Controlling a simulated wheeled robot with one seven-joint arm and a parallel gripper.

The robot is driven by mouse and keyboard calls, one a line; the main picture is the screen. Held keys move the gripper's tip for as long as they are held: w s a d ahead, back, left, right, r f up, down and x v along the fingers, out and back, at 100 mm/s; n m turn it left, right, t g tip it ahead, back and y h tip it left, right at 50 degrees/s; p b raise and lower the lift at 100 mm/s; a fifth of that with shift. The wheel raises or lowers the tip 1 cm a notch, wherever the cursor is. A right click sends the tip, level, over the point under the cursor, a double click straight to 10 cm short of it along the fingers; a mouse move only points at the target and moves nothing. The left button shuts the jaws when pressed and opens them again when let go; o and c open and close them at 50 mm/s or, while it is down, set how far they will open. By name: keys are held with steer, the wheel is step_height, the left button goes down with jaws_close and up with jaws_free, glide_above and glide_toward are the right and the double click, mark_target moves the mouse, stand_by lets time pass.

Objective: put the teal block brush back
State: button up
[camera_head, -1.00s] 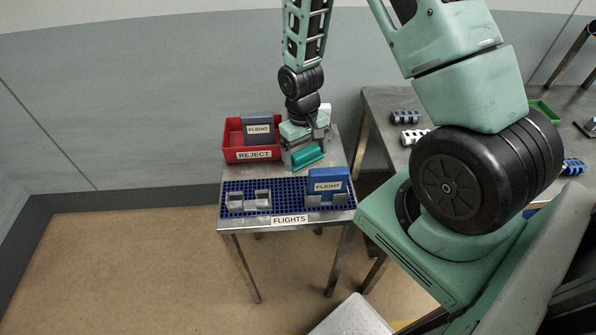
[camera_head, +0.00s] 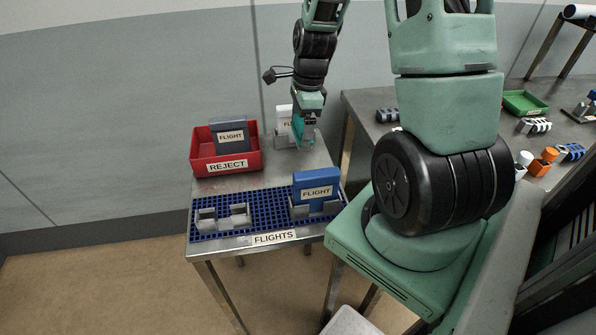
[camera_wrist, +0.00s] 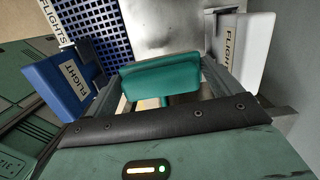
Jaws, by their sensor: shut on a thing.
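My gripper (camera_head: 306,143) is shut on the teal block brush (camera_wrist: 160,77), above the back right of the small steel table. In the wrist view the teal body shows between my two fingers. In the head view only a narrow teal part of the brush (camera_head: 299,130) shows beside my gripper. A blue mat (camera_head: 262,204) labelled FLIGHTS lies along the front of the table. A blue FLIGHT block (camera_head: 317,181) stands in a grey holder at its right. Two grey holder pieces (camera_head: 238,213) at its left are empty.
A red REJECT bin (camera_head: 227,165) holding a grey FLIGHT block (camera_head: 229,131) stands at the back left. Bare steel lies between bin and mat. A second table with several parts and a green tray (camera_head: 524,102) is at right.

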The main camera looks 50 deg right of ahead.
steer(key=shift+d, duration=0.1)
stand_by(0.3)
steer(key=shift+f+p, duration=0.6)
steer(key=shift+f, duration=4.15)
steer(key=shift+f, duration=0.15)
steer(key=shift+f, duration=0.15)
steer(key=o, duration=0.8)
steer(key=shift+b, duration=0.3)
